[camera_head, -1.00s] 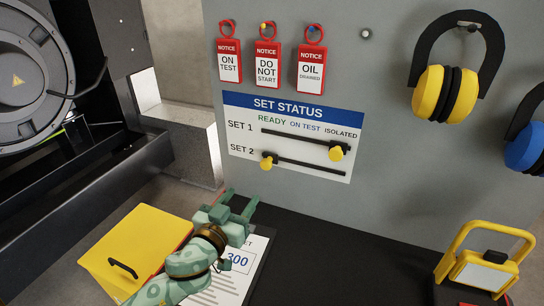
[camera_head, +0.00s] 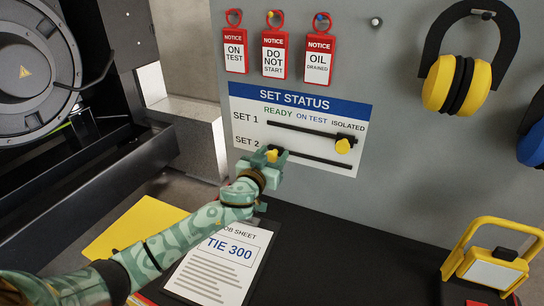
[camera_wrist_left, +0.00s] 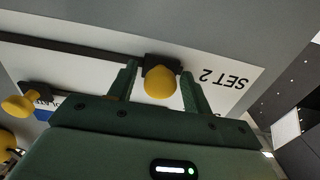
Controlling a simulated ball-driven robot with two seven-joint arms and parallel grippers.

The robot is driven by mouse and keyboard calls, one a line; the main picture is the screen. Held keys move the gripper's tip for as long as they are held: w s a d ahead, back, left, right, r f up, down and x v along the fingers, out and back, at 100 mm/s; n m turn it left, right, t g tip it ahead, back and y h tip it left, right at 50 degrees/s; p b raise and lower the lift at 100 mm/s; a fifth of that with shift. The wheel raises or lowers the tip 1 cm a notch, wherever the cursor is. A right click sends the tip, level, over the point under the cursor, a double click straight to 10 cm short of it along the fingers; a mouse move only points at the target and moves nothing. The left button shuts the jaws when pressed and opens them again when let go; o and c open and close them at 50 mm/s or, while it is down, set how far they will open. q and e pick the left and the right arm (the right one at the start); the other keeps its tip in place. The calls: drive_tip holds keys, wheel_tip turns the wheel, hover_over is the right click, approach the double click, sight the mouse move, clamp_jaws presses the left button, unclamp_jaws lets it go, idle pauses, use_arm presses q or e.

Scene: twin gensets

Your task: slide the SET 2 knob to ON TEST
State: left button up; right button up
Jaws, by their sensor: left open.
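The SET STATUS board (camera_head: 300,95) hangs on the grey panel with two black slots. The SET 2 knob (camera_head: 272,155), yellow on a black slider, sits at the left end of the lower slot, below READY. In the left wrist view, the SET 2 knob (camera_wrist_left: 160,82) is between the open fingers of my left gripper (camera_wrist_left: 160,85), with a gap visible on at least one side. My left gripper (camera_head: 268,163) is at the board in the head view and partly covers the slider. The SET 1 knob (camera_head: 343,146) is at the right end of its slot, under ISOLATED. My right gripper is out of view.
Red notice tags (camera_head: 275,55) hang above the board. Yellow ear defenders (camera_head: 457,85) hang at the right. A job sheet (camera_head: 220,262), a yellow folder (camera_head: 130,232) and a yellow work lamp (camera_head: 490,262) are on the dark bench below. The lower slot right of the knob is clear.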

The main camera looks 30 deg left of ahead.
sight(308, 155)
use_arm(q)
drive_tip(key=shift+c, duration=0.3)
clamp_jaws()
drive_tip(key=d, duration=0.9)
drive_tip(key=shift+w+d, duration=0.1)
drive_tip(key=shift+w, duration=0.15)
drive_tip(key=shift+o, duration=0.3)
unclamp_jaws()
drive_tip(key=shift+s, duration=0.1)
drive_tip(key=s, duration=1.6)
drive_tip(key=shift+d+p, duration=0.4)
drive_tip(key=shift+p, duration=0.05)
